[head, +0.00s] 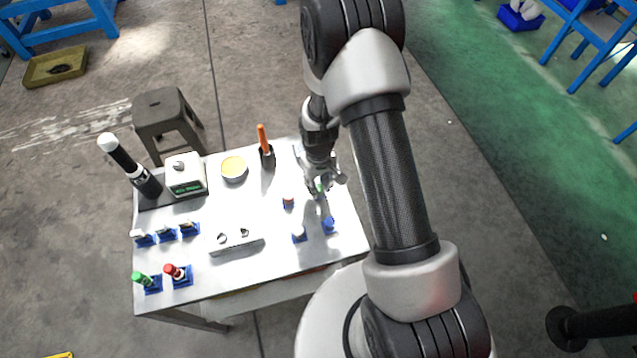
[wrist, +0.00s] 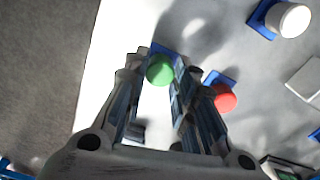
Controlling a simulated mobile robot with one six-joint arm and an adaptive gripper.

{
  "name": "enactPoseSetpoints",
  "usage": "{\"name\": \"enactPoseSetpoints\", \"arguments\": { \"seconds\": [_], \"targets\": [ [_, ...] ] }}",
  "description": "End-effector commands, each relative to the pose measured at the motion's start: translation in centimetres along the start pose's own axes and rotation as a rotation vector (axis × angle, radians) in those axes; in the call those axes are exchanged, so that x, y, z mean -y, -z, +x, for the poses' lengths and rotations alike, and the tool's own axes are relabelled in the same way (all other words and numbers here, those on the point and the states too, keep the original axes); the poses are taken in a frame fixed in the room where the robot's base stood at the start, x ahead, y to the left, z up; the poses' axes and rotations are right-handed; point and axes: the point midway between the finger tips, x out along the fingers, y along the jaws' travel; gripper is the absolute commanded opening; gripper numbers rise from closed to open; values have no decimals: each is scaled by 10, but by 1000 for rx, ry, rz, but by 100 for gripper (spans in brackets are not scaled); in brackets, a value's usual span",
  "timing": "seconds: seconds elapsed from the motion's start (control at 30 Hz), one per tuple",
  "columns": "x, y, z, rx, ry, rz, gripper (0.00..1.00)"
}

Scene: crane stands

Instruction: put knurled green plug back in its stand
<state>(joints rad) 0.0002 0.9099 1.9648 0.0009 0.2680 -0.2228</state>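A round green plug top (wrist: 160,69) sits between my fingertips in the wrist view, with a finger close against each side. My gripper (head: 321,188) looks shut on it; a bit of green shows there in the head view. A blue stand (wrist: 161,47) shows partly behind the green top; whether the plug is seated in it or above it, I cannot tell. The plug's lower part is hidden. Another green-topped plug (head: 143,279) stands in a blue stand at the table's front left.
A red-topped plug (wrist: 225,97) and a white-topped one (wrist: 292,19) stand in blue stands close by. Another blue stand (head: 329,226) is near the table's right side. A grey block (head: 236,246), scale (head: 186,186) and round tin (head: 234,170) stand farther left.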

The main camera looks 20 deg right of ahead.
Motion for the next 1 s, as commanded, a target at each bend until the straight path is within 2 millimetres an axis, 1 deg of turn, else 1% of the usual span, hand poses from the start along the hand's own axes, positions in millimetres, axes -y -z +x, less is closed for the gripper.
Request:
{"name": "enactPoseSetpoints", "arguments": {
  "seconds": [0.03,0.3,0.33,0.77,0.87,1.0],
  "targets": [
    [0,0,-1,-1,0,0,29],
    [0,0,-1,-1,0,0,47],
    [0,0,-1,-1,0,0,48],
    [0,0,-2,-1,0,0,48],
    [0,0,-5,-1,0,0,48],
    [0,1,-15,-2,0,0,48]
  ]
}}
